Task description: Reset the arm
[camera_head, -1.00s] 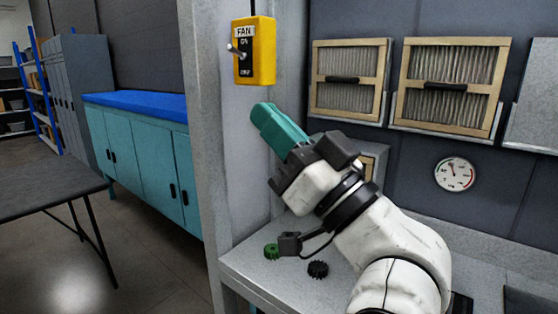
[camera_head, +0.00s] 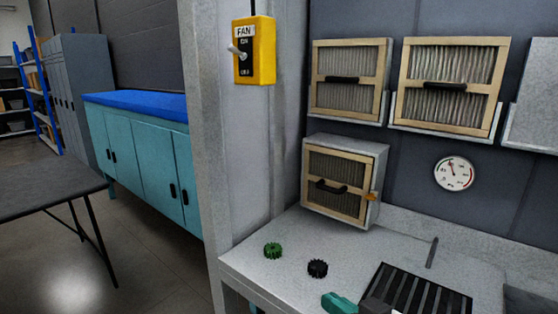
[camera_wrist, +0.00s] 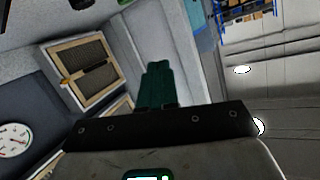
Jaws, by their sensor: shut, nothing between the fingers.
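My gripper (camera_head: 338,303) shows at the bottom edge of the head view, low over the front of the grey bench (camera_head: 262,262). Only its teal fingers and a bit of dark housing are in the picture; the rest of my arm is cut off. In the wrist view my gripper (camera_wrist: 157,84) has its teal fingers together, shut with nothing between them. The fingers touch no object that I can see.
A green gear (camera_head: 272,250) and a black gear (camera_head: 317,268) lie on the bench. A black slatted grate (camera_head: 425,295) is right of my gripper. A filter box (camera_head: 340,182) stands behind. A yellow fan switch (camera_head: 254,50) is on the pillar, and a gauge (camera_head: 454,173) on the wall.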

